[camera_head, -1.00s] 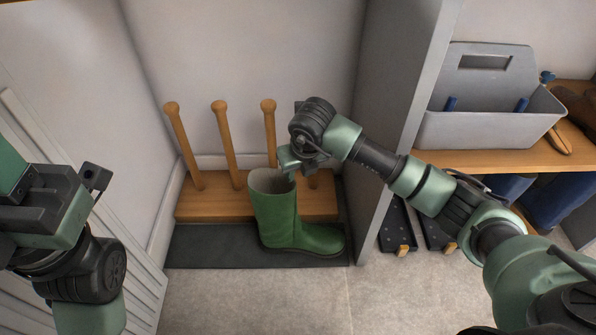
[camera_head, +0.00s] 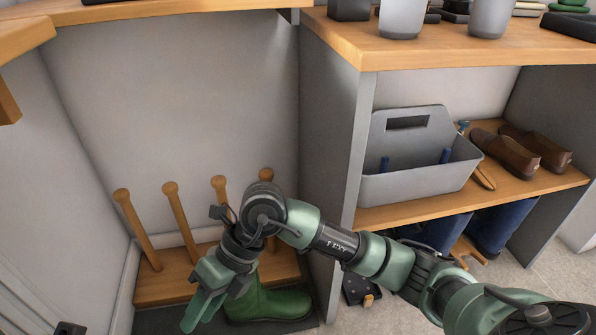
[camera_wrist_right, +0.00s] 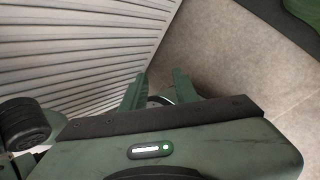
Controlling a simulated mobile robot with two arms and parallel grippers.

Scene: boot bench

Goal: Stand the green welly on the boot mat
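The green welly (camera_head: 268,304) stands upright on the dark boot mat (camera_head: 160,320), its toe pointing right, in front of the wooden peg rack. My right arm hides much of its shaft. In the right wrist view, part of the green welly (camera_wrist_right: 306,10) shows at the top right corner, beside the mat's dark edge (camera_wrist_right: 270,16). My right gripper (camera_head: 196,312) is in front of and left of the welly, apart from it and pointing down. In the wrist view its two fingers (camera_wrist_right: 158,88) are spread with nothing held between them. My left gripper's fingers are out of view.
The wooden peg rack (camera_head: 172,279) stands behind the welly. A grey partition (camera_head: 325,150) rises on the right, beside a shelf with a grey caddy (camera_head: 420,165) and brown shoes (camera_head: 520,150). A slatted panel (camera_wrist_right: 75,60) is close to my right gripper.

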